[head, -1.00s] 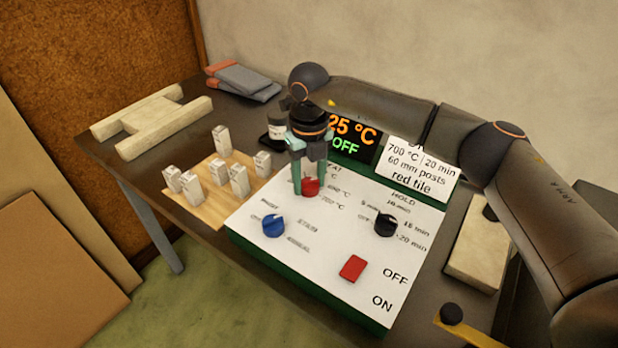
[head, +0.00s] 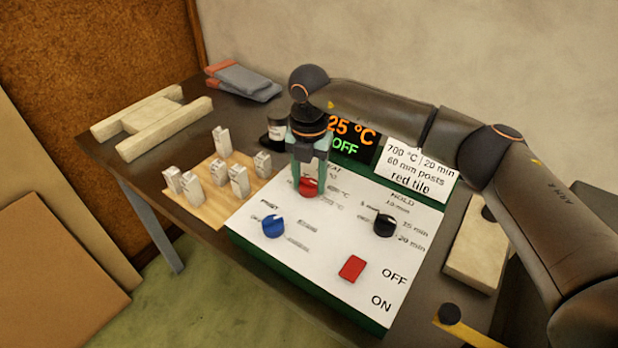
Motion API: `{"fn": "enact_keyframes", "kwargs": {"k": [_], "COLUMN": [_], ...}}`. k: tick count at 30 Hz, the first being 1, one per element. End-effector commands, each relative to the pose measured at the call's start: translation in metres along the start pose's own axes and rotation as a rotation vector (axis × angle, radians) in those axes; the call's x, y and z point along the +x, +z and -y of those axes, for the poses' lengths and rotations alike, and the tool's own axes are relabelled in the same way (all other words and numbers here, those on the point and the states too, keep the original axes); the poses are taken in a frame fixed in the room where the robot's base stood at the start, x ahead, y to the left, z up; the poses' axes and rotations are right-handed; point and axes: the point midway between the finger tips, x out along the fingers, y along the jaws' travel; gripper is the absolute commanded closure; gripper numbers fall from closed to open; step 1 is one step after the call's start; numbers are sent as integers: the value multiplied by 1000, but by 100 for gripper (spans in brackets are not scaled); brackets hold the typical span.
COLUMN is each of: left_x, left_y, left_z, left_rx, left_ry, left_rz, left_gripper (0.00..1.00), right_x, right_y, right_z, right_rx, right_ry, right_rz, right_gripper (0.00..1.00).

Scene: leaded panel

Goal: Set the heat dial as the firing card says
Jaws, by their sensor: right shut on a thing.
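The red heat dial (head: 309,188) sits at the upper left of the white control panel (head: 340,222). My right gripper (head: 309,182) points down over it and is shut on it, hiding much of the dial and part of its scale. The firing card (head: 419,170) stands behind the panel and reads 700 °C, 20 min, 60 mm posts, red tile. The display (head: 350,137) shows 25 °C and OFF, its left part hidden by my gripper. My left gripper is not in view.
The panel also has a blue knob (head: 273,226), a black hold knob (head: 384,225) and a red switch (head: 351,268) near OFF and ON. Several white posts (head: 222,141) stand on a wooden board left of the panel. Folded gloves (head: 243,80) lie at the back.

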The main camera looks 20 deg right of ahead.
Motion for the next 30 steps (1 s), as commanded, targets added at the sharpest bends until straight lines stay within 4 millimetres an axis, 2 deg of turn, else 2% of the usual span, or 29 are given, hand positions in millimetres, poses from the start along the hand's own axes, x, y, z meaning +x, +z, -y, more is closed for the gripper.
{"fn": "enact_keyframes", "kwargs": {"k": [20, 21, 28, 30], "left_x": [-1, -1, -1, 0], "left_y": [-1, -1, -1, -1], "left_z": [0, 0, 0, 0], "left_rx": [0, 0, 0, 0], "left_ry": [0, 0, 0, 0], "left_rz": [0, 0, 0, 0], "left_gripper": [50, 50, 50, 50], "right_x": [-2, -2, -1, -1], "right_y": [1, 1, 1, 0], "right_z": [0, 0, 0, 0], "right_rx": [67, 67, 65, 64], "right_ry": [3, 3, 2, 2], "right_rz": [3, 3, 2, 1], "right_gripper": [100, 46, 21, 19]}}
